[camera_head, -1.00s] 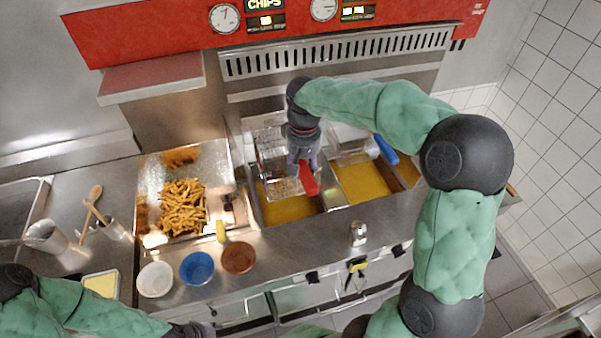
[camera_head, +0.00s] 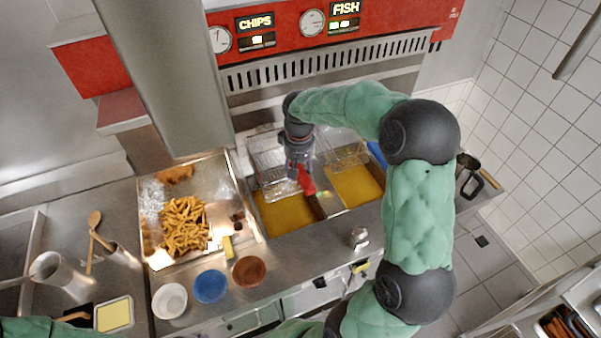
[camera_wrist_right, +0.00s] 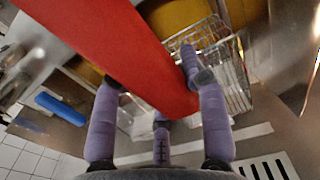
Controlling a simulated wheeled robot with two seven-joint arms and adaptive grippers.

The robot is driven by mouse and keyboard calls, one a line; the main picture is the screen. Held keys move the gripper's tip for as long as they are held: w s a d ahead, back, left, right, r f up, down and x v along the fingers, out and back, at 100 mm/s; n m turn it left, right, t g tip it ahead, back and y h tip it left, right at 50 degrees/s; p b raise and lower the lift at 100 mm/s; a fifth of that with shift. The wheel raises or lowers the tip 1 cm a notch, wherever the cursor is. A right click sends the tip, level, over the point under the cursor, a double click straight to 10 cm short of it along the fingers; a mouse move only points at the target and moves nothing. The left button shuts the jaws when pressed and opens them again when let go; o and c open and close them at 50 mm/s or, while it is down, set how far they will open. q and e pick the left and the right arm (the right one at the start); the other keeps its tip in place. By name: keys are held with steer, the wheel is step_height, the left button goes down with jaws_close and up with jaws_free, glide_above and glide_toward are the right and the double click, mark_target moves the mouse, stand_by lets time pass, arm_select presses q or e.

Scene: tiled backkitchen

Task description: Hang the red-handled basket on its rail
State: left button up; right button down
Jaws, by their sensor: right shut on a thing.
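The red handle (camera_head: 306,180) belongs to a wire basket (camera_head: 266,152) at the back of the left fryer vat (camera_head: 283,214), whose yellow oil shows in front. My right gripper (camera_head: 299,160) is shut on this handle from above. In the right wrist view the handle (camera_wrist_right: 130,50) crosses between my purple fingers (camera_wrist_right: 160,110), with the basket mesh (camera_wrist_right: 232,75) to the right. My gripper hides part of the basket. I cannot single out the rail or tell whether the basket touches it. My left gripper is out of view.
A second wire basket (camera_head: 345,154) with a blue handle (camera_head: 376,153) is at the right vat (camera_head: 356,185). A chips tray (camera_head: 158,256) stands left of the fryer. Bowls (camera_head: 209,286) and a metal shaker (camera_head: 359,237) stand in front. A vented panel (camera_head: 330,60) is behind.

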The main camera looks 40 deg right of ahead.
steer(key=w+d+p, duration=0.2)
steer(key=w, duration=0.7)
steer(key=shift+d, duration=0.4)
steer(key=shift+r, duration=0.1)
stand_by(0.4)
steer(key=shift+f+b, duration=0.65)
steer(key=shift+f, duration=0.9)
steer(key=shift+f+b, duration=1)
steer(key=shift+f, duration=0.55)
